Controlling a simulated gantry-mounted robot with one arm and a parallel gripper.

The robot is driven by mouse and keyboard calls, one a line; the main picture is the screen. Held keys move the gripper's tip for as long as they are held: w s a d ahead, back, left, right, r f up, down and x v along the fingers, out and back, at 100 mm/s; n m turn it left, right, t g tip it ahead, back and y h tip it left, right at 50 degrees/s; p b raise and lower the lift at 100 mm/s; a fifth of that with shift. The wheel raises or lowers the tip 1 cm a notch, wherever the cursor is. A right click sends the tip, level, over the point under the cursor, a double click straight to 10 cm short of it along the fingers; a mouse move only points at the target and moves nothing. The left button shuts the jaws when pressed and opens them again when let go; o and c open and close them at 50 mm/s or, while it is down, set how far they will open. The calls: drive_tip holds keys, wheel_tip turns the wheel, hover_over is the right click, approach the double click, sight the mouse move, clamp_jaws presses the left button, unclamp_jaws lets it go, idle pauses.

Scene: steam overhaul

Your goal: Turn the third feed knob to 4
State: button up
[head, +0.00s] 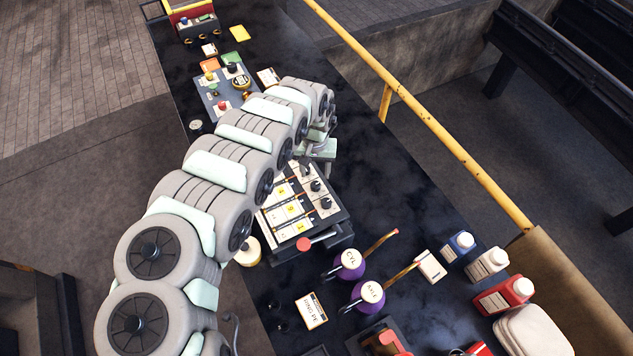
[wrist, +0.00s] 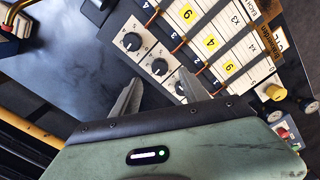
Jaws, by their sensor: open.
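The feed panel (head: 291,215) is a black-framed box with a white face, yellow number tags and a row of black dial knobs. In the wrist view three knobs show: an upper left knob (wrist: 132,41), a middle knob (wrist: 159,66) and a lower right knob (wrist: 181,88), the last partly behind a finger. I cannot tell which is the third, and the dial settings are too small to read. In the head view the knobs (head: 315,186) line the panel's right side. My gripper (wrist: 161,74) is open and empty, its fingers spread around the middle knob's line of sight; contact cannot be told.
Bottles (head: 488,262) line the right edge beside a yellow rail (head: 430,112). A blue-grey board with small parts (head: 216,99) lies behind. Dark bench is clear right of the panel.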

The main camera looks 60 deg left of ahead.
sight(316, 185)
wheel_tip(316, 185, down, 6)
drive_tip(key=shift+w+r, duration=0.1)
drive_tip(key=shift+w, duration=0.05)
drive_tip(key=shift+f, duration=0.6)
drive_tip(key=shift+c, duration=0.2)
clamp_jaws()
